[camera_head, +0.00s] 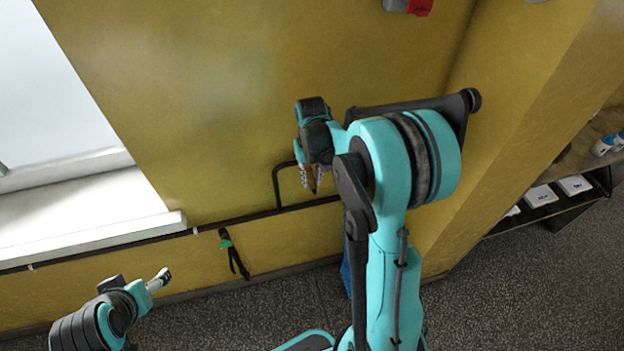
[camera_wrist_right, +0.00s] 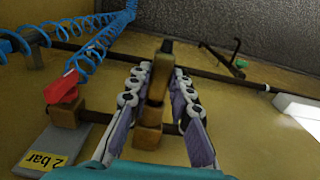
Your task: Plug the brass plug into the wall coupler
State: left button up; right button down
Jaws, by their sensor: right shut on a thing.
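My right gripper (camera_head: 314,184) is close in front of the yellow wall, fingers pointing down in the head view. In the right wrist view its two ribbed fingers (camera_wrist_right: 156,90) are shut on the brass plug (camera_wrist_right: 158,82), which has a dark end. A squared brass fitting (camera_wrist_right: 148,137), perhaps the wall coupler, shows just below the plug on a dark pipe. They overlap in this view, and I cannot tell whether they touch. My left gripper (camera_head: 159,281) is at the lower left, away from the plug; its finger gap is unclear.
A dark pipe (camera_head: 255,215) crosses the wall, with a black-and-green thing (camera_head: 231,252) hanging. Shelves (camera_head: 545,205) stand right.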

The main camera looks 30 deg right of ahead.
aim_at(315, 187)
jog(key=shift+w, duration=0.15)
jog(key=shift+s, duration=0.4)
jog(key=shift+s+a, duration=0.2)
jog(key=shift+s, duration=0.5)
jog(key=shift+s+a, duration=0.2)
jog(key=shift+s, duration=0.6)
jog(key=shift+b, duration=0.3)
dwell(0.7)
jog(key=shift+w+d, duration=0.25)
jog(key=shift+w, duration=0.7)
jog(key=shift+w+d, duration=0.2)
jog(key=shift+w, duration=0.75)
jog(key=c, duration=1.3)
grip_release()
